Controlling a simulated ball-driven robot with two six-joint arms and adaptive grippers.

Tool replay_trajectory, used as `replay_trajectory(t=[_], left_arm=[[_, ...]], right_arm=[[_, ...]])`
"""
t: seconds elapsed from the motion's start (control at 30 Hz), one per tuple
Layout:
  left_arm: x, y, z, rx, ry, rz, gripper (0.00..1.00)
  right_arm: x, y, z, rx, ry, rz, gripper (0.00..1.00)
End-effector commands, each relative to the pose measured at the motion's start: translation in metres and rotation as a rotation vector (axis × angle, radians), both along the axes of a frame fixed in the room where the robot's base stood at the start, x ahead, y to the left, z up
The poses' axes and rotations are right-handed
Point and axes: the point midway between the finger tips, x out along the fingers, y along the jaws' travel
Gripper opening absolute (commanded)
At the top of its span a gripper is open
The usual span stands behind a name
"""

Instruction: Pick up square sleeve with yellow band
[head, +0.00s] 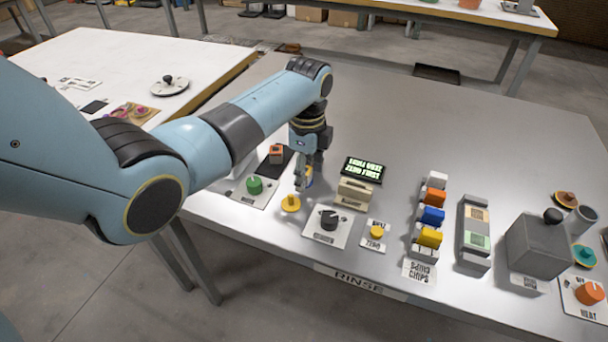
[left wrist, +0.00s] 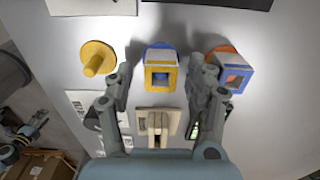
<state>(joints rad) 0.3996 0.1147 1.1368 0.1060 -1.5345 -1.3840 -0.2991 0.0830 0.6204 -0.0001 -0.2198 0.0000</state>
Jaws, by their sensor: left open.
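The square sleeve with the yellow band (left wrist: 160,76) stands on the table in the left wrist view. In the head view my left gripper (head: 304,181) points down over the table and hides most of this sleeve; a little blue and yellow shows beside the fingers.
A blue-rimmed square sleeve with orange (left wrist: 237,77) stands close beside the right finger. A yellow knobbed disc (head: 290,203) lies toward the table's front. A beige block (head: 354,192) stands right of the gripper, before a green-lit display (head: 363,169). A green knob (head: 254,185) sits left.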

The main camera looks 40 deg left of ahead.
Motion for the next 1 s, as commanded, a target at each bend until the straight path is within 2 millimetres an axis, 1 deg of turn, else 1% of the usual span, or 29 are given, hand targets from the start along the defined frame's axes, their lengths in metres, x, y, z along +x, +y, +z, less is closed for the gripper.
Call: replay_trajectory(t=[0.13,0.17,0.4,0.5,0.8,0.93,1.0], left_arm=[[0.0,0.0,0.001,0.0,-0.001,0.0,0.56],[0.0,0.0,0.001,0.0,-0.001,0.0,0.54],[0.0,0.0,0.001,0.0,-0.001,0.001,0.23],[0.0,0.0,0.001,0.0,-0.001,0.001,0.11],[0.001,0.0,0.003,0.0,-0.002,0.001,0.11],[0.001,0.0,0.014,0.001,-0.004,0.001,0.11],[0.001,0.0,0.024,0.0,-0.005,0.001,0.11]], right_arm=[[0.0,0.0,0.0,0.0,0.0,0.0,0.52],[0.0,0.0,0.0,0.0,0.0,0.0,0.52],[0.0,0.0,0.0,0.001,0.0,0.0,0.52],[0.0,0.001,0.0,0.002,0.0,-0.001,0.52],[-0.001,0.005,0.0,0.006,0.001,-0.002,0.52],[-0.001,0.005,0.002,0.006,0.001,-0.002,0.52],[-0.001,0.005,0.003,0.006,0.001,-0.002,0.52]])
